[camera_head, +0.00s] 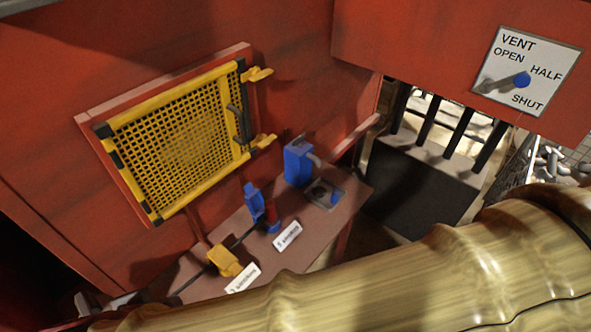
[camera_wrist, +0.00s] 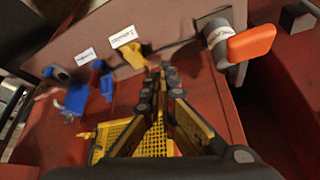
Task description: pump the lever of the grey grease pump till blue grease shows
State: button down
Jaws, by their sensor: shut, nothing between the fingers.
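In the wrist view, a grey cylinder with a pale label (camera_wrist: 218,40), which looks like the grease pump, stands at the upper right on the edge of a reddish-brown shelf. A broad orange piece (camera_wrist: 251,42), perhaps its lever, sticks out to the right. The label is too blurred to read, and I cannot make out a grease outlet. My gripper (camera_wrist: 169,78) is shut and empty, to the left of and below the pump in the picture, apart from it. I cannot find the pump or my gripper in the head view.
The shelf (camera_head: 222,217) carries a yellow clamp-like piece (camera_head: 224,261), a blue lever piece (camera_head: 255,203), a blue block (camera_head: 297,162) and small label cards (camera_head: 287,236). A yellow mesh guard (camera_head: 180,142) is on the red wall. A vent plate (camera_head: 529,70) is at the upper right.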

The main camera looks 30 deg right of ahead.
jog(key=s+a, duration=0.1)
jog(key=a, duration=0.6)
jog(key=s+a+f, duration=0.1)
jog(key=a, duration=0.3)
jog(key=shift+s+a, duration=0.3)
